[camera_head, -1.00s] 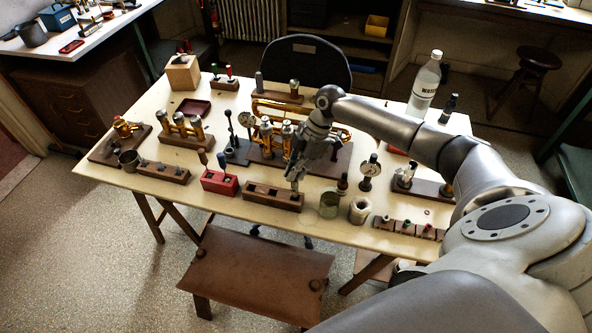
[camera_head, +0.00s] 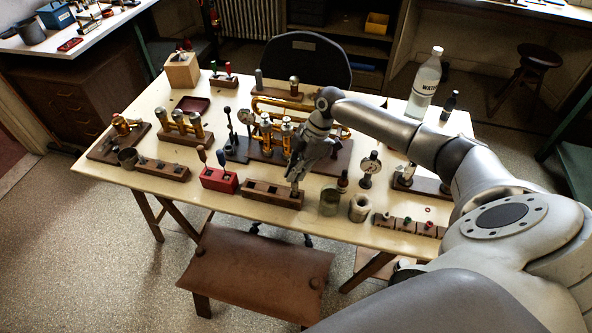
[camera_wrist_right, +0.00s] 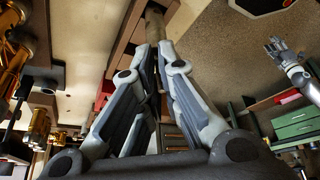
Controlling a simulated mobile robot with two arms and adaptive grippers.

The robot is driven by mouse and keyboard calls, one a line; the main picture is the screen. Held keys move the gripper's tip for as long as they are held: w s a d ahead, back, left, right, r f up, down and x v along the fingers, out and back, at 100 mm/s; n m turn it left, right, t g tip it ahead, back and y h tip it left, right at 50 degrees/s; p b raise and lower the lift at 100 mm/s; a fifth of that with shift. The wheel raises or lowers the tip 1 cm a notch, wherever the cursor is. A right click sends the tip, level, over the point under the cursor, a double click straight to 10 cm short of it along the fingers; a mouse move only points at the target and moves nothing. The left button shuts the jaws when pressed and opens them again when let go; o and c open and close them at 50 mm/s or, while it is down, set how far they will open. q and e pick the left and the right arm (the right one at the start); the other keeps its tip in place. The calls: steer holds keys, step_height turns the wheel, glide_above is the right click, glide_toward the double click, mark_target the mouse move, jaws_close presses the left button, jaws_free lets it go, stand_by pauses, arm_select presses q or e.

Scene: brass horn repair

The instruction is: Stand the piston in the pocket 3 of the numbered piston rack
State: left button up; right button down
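The wooden rack (camera_head: 262,196) with dark square pockets lies near the table's front edge in the head view; its numbers are too small to read. My right gripper (camera_head: 293,177) is just above its right end. In the right wrist view, the fingers of my right gripper (camera_wrist_right: 157,45) close on the piston (camera_wrist_right: 155,22), a dull grey-brown cylinder. Part of the rack (camera_wrist_right: 122,42) shows beside it. I cannot tell whether the piston's lower end is inside a pocket. My left gripper (camera_wrist_right: 272,45) shows small in the right wrist view, fingers apart and empty.
A red block (camera_head: 219,181) stands left of the rack. A glass jar (camera_head: 329,202) and a metal cup (camera_head: 359,208) stand close on its right. A brown stool (camera_head: 255,268) is below the table's front.

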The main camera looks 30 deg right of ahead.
steer(key=shift+f+b, duration=0.85)
steer(key=shift+f, duration=0.55)
steer(key=c, duration=1.6)
jaws_free()
steer(key=shift+r, duration=0.1)
steer(key=shift+o, duration=0.2)
steer(key=v, duration=1.2)
